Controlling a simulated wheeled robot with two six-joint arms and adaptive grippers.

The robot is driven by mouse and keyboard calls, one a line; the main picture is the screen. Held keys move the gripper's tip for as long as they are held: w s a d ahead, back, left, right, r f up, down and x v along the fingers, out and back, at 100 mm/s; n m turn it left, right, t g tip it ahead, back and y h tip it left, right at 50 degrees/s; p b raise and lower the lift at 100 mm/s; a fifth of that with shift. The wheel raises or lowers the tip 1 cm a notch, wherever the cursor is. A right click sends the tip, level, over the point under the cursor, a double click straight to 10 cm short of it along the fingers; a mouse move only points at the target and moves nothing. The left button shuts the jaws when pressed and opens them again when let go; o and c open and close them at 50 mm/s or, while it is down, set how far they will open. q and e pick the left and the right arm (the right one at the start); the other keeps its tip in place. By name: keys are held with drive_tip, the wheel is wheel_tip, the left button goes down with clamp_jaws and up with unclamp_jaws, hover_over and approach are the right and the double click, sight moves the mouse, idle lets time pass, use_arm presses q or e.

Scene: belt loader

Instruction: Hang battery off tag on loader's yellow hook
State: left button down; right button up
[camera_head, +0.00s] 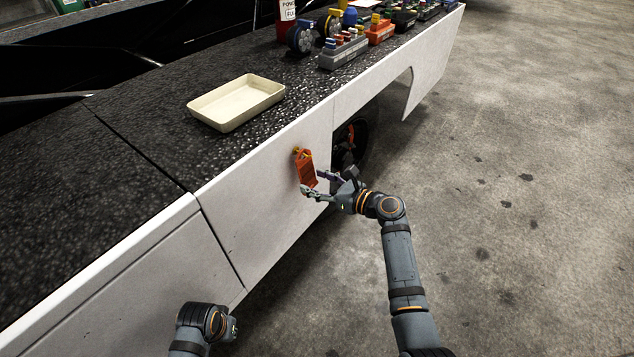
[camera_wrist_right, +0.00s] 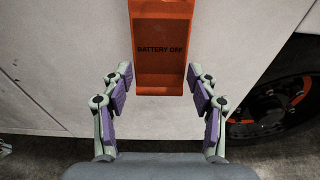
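The orange battery off tag (camera_head: 307,171) is at the white side panel of the loader, hanging just below a small yellow hook (camera_head: 297,151). Its lower part, with the words "BATTERY OFF", shows in the right wrist view (camera_wrist_right: 162,68); its top is cut off there. My right gripper (camera_head: 312,184) is at the tag's lower end. Its fingers (camera_wrist_right: 160,75) are spread, one on each side of the tag, and do not look closed on it. How the tag's loop sits on the hook is too small to tell. My left arm's end shows at the bottom, its fingers hidden.
A cream tray (camera_head: 207,116) sits on the black top. Grey and orange switch blocks (camera_head: 343,53) and a red cylinder (camera_head: 286,14) stand farther back. A dark wheel (camera_wrist_right: 275,100) is in the opening right of the tag. The floor at right is clear.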

drive_tip(key=o, duration=0.3)
drive_tip(key=shift+o, duration=0.2)
drive_tip(key=v, duration=1.2)
